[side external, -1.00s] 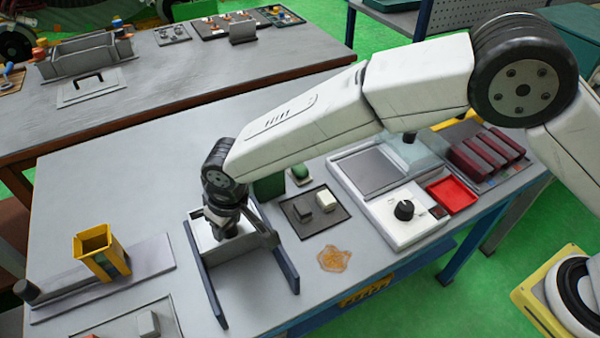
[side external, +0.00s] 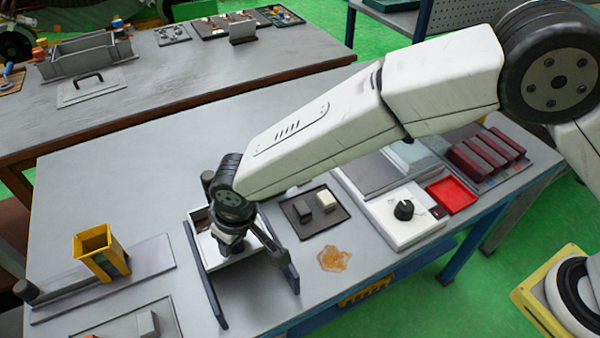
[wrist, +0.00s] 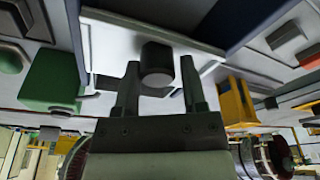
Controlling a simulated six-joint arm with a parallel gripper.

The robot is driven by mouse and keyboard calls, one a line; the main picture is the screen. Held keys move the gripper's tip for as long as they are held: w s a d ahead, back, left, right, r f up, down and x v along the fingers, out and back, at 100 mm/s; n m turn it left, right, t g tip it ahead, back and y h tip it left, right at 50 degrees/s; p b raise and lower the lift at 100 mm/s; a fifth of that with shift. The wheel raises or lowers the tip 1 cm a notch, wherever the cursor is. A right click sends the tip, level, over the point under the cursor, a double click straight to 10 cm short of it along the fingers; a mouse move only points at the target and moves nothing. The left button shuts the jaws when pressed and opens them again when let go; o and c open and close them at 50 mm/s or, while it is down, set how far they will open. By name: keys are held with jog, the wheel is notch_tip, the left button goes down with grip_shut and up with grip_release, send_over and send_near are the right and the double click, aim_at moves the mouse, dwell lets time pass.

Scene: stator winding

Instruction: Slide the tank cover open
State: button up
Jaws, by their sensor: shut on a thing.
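The tank (side external: 288,270) has dark blue side walls and stands near the front of the bench. Its white cover (side external: 208,250) lies between the walls at the far end and carries a dark round knob. In the wrist view the knob (wrist: 157,60) sits between the two fingers of my gripper (wrist: 160,80) on the pale cover (wrist: 105,42). My gripper (side external: 232,248) is shut on the knob, which it hides in the side view. A brownish strip of the tank's inside shows behind the cover.
A yellow holder (side external: 100,252) stands to the left. A dark tray (side external: 315,210) with two small blocks, an orange-brown patch (side external: 334,258) and a white unit with a black dial (side external: 404,210) lie to the right.

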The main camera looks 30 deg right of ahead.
jog(key=shift+s+d+f, duration=0.1)
jog(key=shift+s+f, duration=0.05)
jog(key=shift+s, duration=0.8)
jog(key=shift+s+d+f, duration=0.1)
jog(key=shift+s+f, duration=0.05)
jog(key=shift+s, duration=0.75)
jog(key=shift+s+d+f, duration=0.1)
jog(key=shift+s+f, duration=0.05)
jog(key=shift+s, duration=0.95)
jog(key=shift+c, duration=0.5)
jog(key=o, duration=0.9)
jog(key=shift+a, duration=0.15)
jog(key=shift+a+r, duration=0.1)
jog(key=shift+r, duration=0.1)
jog(key=w+v, duration=0.1)
jog(key=v, duration=0.5)
jog(key=shift+a, duration=0.25)
jog(key=shift+w+r, duration=0.1)
jog(key=shift+w, duration=0.05)
